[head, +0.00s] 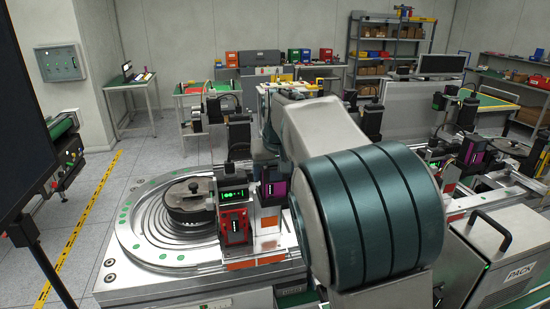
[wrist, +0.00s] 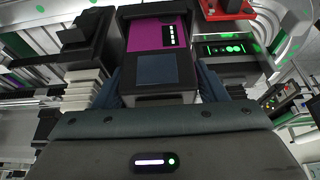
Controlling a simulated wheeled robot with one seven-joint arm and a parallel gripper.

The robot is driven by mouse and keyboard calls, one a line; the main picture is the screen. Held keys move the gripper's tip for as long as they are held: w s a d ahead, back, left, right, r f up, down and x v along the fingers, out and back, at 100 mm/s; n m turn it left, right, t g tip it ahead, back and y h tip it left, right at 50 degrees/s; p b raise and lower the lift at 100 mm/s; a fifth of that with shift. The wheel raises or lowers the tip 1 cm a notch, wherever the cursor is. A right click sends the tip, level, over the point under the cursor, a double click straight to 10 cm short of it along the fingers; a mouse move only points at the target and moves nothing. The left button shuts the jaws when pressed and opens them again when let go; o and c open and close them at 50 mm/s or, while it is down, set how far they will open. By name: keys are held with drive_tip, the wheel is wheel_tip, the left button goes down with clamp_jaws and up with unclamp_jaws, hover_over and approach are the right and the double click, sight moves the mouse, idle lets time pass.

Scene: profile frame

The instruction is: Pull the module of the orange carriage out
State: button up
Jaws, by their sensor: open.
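A black module with a purple face (head: 273,190) stands at the centre of the head view, above an orange part (head: 268,218) that looks like the orange carriage. In the wrist view the purple-faced module (wrist: 157,40) lies ahead of my gripper (wrist: 160,82). The dark blue fingers are open, one on each side of the module's near end. I cannot tell whether they touch it. In the head view my large teal and grey arm hides the gripper and what lies behind it.
A red carriage (head: 237,226) stands close left of the module, with a green-lit black box (head: 234,194) behind it. An oval metal track (head: 130,240) curves at left. Another purple-faced unit (head: 473,152) stands at right. A grey PACK box (head: 500,262) is at the front right.

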drive_tip(key=shift+w+f, duration=0.2)
drive_tip(key=shift+f, duration=0.3)
drive_tip(key=c, duration=0.8)
drive_tip(key=shift+c, duration=0.3)
drive_tip(key=shift+r, duration=0.25)
drive_tip(key=shift+r+p, duration=0.75)
drive_tip(key=shift+p, duration=0.05)
drive_tip(key=shift+r, duration=0.1)
drive_tip(key=shift+r+p, duration=1.2)
drive_tip(key=shift+r, duration=0.25)
